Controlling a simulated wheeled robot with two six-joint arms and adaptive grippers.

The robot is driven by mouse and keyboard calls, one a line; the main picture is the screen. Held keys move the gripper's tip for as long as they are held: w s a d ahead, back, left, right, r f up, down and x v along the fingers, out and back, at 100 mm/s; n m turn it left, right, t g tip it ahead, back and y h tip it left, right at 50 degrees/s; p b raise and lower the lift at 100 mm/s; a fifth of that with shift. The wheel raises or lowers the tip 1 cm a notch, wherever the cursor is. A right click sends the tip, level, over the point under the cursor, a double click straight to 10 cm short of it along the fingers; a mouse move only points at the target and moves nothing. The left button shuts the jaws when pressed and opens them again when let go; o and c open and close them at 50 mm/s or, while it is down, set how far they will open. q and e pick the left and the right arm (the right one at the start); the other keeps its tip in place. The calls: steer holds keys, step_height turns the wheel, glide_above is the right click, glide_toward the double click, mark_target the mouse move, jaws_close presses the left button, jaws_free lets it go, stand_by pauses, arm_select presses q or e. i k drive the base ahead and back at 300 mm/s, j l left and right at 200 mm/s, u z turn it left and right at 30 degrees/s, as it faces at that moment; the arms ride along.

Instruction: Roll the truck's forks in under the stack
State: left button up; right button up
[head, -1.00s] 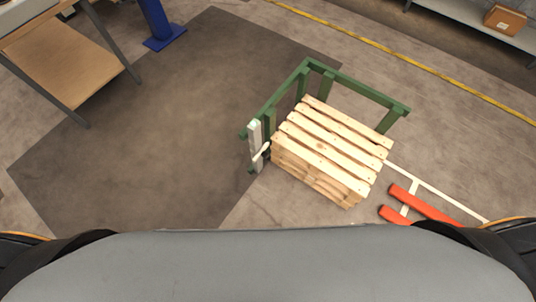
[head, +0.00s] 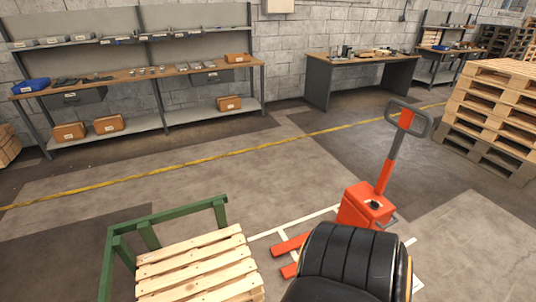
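A red pallet truck (head: 367,205) with a grey and red upright handle (head: 409,119) stands right of centre in the head view. Its red forks (head: 291,245) point left toward a stack of wooden pallets (head: 197,265) at the bottom. The fork tips are apart from the stack, with a short floor gap between. A green frame (head: 165,220) stands around the far and left sides of the stack. A black padded part of my own arm covers some of the truck's near side. Neither gripper is in view.
White floor lines (head: 295,221) run by the forks. A tall pallet pile (head: 495,110) stands at the right. A workbench with shelves (head: 140,80) and a grey desk (head: 360,75) line the back wall. Floor behind the green frame is clear, crossed by a yellow line (head: 200,160).

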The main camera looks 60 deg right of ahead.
mark_target(361, 194)
steer(key=z, duration=3.15)
steer(key=u, duration=0.45)
steer(key=i+l+u, duration=0.1)
steer(key=u, duration=0.35)
steer(key=l+u, duration=0.2)
steer(key=u, duration=0.25)
steer(key=i+l+u, duration=0.1)
steer(key=l+u, duration=0.25)
steer(key=l, duration=0.6)
steer(key=l+u, duration=0.35)
steer(key=l, duration=0.6)
steer(key=k+l+u, duration=0.1)
steer(key=l+u, duration=0.2)
steer(key=l, duration=0.65)
